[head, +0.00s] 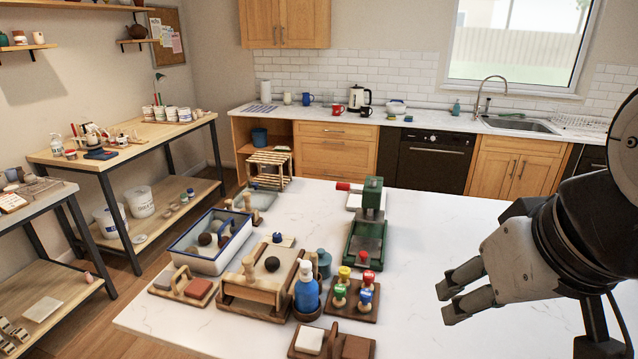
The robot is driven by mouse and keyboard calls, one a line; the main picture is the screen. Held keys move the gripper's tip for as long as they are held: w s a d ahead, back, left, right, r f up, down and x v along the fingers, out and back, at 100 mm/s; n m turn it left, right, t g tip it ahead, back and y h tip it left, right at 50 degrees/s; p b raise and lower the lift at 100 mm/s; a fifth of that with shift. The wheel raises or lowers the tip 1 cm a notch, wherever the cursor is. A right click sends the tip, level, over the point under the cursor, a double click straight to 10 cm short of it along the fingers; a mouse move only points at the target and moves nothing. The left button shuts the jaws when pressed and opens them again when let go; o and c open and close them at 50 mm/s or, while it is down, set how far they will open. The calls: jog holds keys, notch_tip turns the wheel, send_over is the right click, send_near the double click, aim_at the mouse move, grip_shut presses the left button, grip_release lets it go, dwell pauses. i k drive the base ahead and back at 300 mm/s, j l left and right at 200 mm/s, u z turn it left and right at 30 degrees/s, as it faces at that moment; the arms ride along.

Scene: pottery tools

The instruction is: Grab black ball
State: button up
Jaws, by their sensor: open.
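A black ball (272,264) rests on top of a wooden tray-like piece (240,284) in the front left part of the white table. A second dark ball (205,239) sits in a white tray with a blue rim (180,250), behind and left of it. My gripper (447,301) is at the right, over the table, with its fingers apart and nothing visible between them. It is well to the right of the black ball, with the stamps and the green press between.
A blue pump bottle (307,290) stands right beside the wooden piece. Coloured-knob stamps (340,294) on a wooden base and a green press (367,240) stand further right.

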aim_at(272, 263)
jog(key=i+j+z, duration=0.15)
jog(key=j, duration=0.45)
jog(key=i+j+z, duration=0.15)
jog(key=j, duration=0.5)
jog(key=i+j+z, duration=0.15)
jog(key=j, duration=0.5)
jog(key=j+z, duration=0.15)
jog(key=j, duration=0.5)
